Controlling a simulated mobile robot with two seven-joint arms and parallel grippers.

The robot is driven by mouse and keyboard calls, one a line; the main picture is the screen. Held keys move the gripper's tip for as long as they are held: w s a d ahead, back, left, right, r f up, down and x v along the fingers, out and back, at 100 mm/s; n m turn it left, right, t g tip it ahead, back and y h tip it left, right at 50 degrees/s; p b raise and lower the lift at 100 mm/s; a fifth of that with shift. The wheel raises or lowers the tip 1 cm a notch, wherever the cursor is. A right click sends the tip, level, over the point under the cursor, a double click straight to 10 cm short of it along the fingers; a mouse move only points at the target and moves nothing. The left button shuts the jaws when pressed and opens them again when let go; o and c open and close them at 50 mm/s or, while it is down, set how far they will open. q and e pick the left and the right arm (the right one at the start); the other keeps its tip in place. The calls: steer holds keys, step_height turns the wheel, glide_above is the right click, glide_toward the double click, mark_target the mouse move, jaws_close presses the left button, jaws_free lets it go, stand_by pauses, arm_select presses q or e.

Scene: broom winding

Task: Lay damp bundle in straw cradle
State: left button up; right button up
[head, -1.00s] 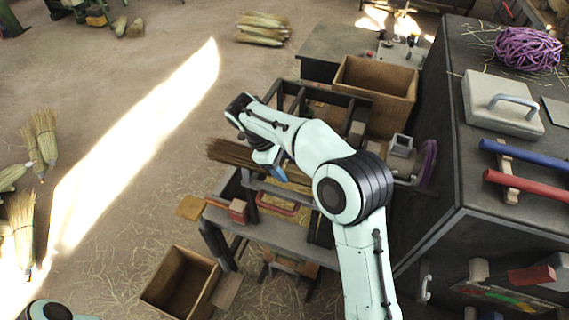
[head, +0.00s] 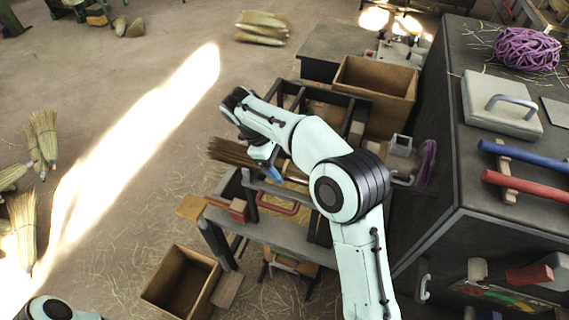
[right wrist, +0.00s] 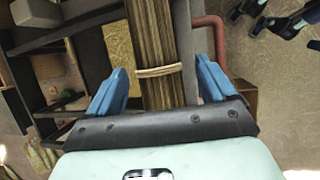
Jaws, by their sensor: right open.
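A long brown bundle of bristly stalks (head: 232,152) lies at the dark bench frame, its loose end pointing left. In the right wrist view the bundle (right wrist: 155,30) has a pale band (right wrist: 158,71) around it and runs between the two blue fingers. My right gripper (right wrist: 160,88) is open, one finger on each side of the bundle with gaps between. In the head view my right gripper (head: 269,163) is at the bundle, partly hidden by my arm. A straw-coloured patch (right wrist: 118,50) lies beside the bundle; I cannot tell whether it is the cradle. My left gripper is out of view.
A red handle (head: 278,206) and a red-brown block (head: 238,210) are on the grey bench front. A wooden box (head: 375,90) stands behind, another (head: 180,282) on the floor in front. A dark cabinet (head: 440,200) closes off the right. Floor on the left is mostly open.

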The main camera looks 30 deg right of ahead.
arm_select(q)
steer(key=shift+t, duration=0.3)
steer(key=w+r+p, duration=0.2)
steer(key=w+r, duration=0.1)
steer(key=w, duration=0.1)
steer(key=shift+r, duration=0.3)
arm_select(e)
steer(key=v, duration=1.1)
steer(key=shift+r, duration=0.15)
steer(key=shift+w, duration=0.15)
steer(key=shift+a, duration=0.1)
